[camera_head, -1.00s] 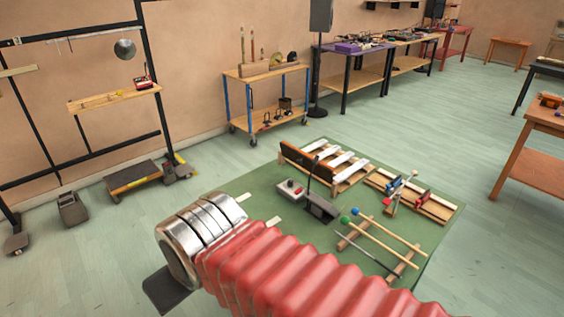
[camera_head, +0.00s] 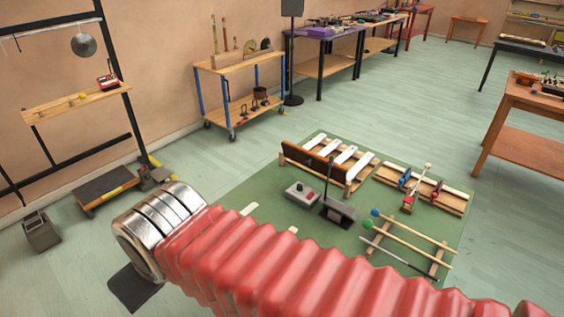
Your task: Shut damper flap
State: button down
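The damper flap appears to be the long dark brown board (camera_head: 314,161) with an orange edge. It stands tilted up along the near left side of a low wooden frame with white bars (camera_head: 342,152), on the green mat (camera_head: 262,232). My red ribbed arm crosses the lower picture and ends in silver rings at the left. A dark flat piece, apparently part of my gripper (camera_head: 136,287), shows below the rings. Its fingertips cannot be made out. It is on the near left side, well apart from the flap.
Mallets (camera_head: 410,236) lie on a wooden rack at right. A wheeled cart (camera_head: 237,98) stands behind. Green floor is open between cart and mat.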

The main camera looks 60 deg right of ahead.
aim_at(314, 161)
jog(key=z, duration=0.05)
jog(key=i, duration=0.85)
